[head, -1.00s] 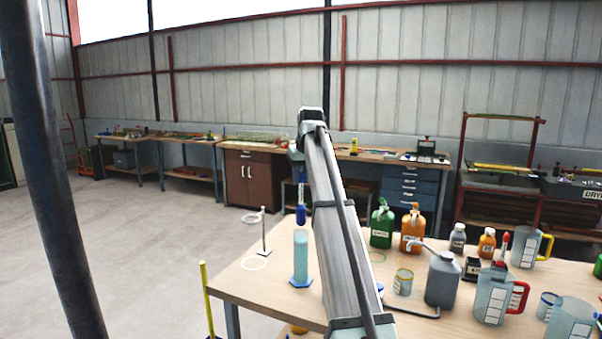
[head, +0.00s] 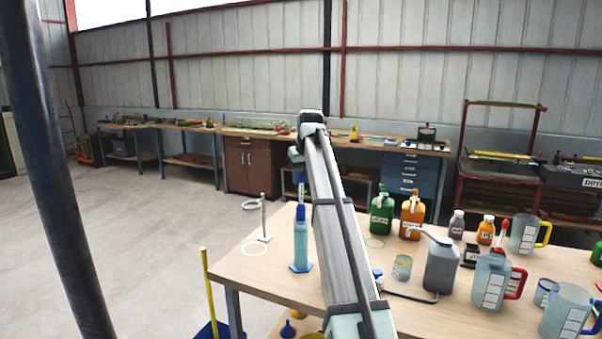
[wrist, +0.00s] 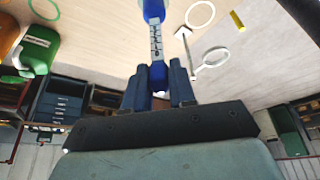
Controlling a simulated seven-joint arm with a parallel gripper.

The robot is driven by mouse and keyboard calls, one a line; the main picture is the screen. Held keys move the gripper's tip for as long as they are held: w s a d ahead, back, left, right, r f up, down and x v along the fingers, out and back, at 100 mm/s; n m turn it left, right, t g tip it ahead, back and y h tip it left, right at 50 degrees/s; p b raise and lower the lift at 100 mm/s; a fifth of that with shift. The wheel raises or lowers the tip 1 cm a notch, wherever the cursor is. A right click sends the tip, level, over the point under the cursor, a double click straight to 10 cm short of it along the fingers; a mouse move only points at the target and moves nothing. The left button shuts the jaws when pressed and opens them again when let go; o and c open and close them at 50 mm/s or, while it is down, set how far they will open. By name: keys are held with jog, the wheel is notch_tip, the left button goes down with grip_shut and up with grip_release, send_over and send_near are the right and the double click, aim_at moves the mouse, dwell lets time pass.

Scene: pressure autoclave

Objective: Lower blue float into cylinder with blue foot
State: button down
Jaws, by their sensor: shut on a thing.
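The clear cylinder with the blue foot (head: 301,245) stands upright near the table's left end. The blue float (head: 300,212) hangs upright, its blue bulb at the cylinder's mouth; I cannot tell how far it is inside. In the wrist view the blue float (wrist: 156,42) shows a scaled stem between blue parts. My gripper (wrist: 156,88) is shut on the stem's upper end. In the head view my gripper is above the cylinder, mostly hidden behind my arm.
A ring stand (head: 264,222) is left of the cylinder. Green (head: 382,215) and orange (head: 412,216) bottles, a grey can (head: 442,266) and several jugs stand to the right on the wooden table (head: 240,275). A dark post (head: 50,170) crosses the left.

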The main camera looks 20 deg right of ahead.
aim_at(302, 198)
jog(key=shift+f, duration=4.6)
jog(key=c, duration=0.8)
grip_release()
jog(key=shift+c, duration=0.2)
jog(key=v, duration=1.3)
jog(key=shift+r, duration=0.35)
jog(key=shift+s, duration=0.1)
